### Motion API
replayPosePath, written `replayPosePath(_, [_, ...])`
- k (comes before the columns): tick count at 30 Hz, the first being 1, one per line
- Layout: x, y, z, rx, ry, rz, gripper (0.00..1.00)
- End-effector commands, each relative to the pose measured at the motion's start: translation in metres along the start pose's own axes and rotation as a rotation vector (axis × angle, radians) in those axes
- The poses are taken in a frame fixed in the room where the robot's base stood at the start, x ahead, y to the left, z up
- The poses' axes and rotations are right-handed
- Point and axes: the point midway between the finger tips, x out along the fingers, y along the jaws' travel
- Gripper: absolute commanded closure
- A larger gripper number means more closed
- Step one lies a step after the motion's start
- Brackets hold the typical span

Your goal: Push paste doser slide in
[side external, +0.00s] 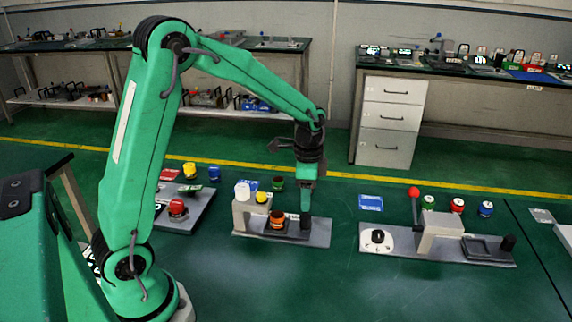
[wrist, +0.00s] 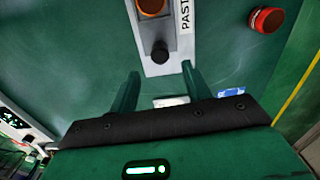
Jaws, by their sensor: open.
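The paste doser is a grey plate (side external: 278,234) in the side view, with a white dispenser block at its left end. An orange cup (side external: 277,223) sits in a dark slide holder on it. In the wrist view, the plate (wrist: 185,50) bears partly visible "PAST" lettering. The orange cup (wrist: 152,7) is at the top edge, with a black knob (wrist: 160,52) below it. My gripper (side external: 306,208) points down at the plate's right end. In the wrist view my gripper (wrist: 160,72) is open and empty, its fingers either side of the plate's end, fingertips just short of the knob.
A red-capped jar (wrist: 267,19) stands beside the plate in the wrist view. Left is a plate with a red button (side external: 177,207); right is a lever device (side external: 440,236) with a red ball. Blue cards (side external: 370,202) and small jars lie behind. Green table shows between the devices.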

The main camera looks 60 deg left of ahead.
Motion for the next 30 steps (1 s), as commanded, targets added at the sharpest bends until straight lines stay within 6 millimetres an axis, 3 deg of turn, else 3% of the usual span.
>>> replayPosePath(14, [0.005, 0.000, 0.000, 0.062, -0.001, 0.002, 0.52])
replayPosePath(30, [0.062, 0.000, 0.000, 0.061, -0.002, 0.002, 0.52])
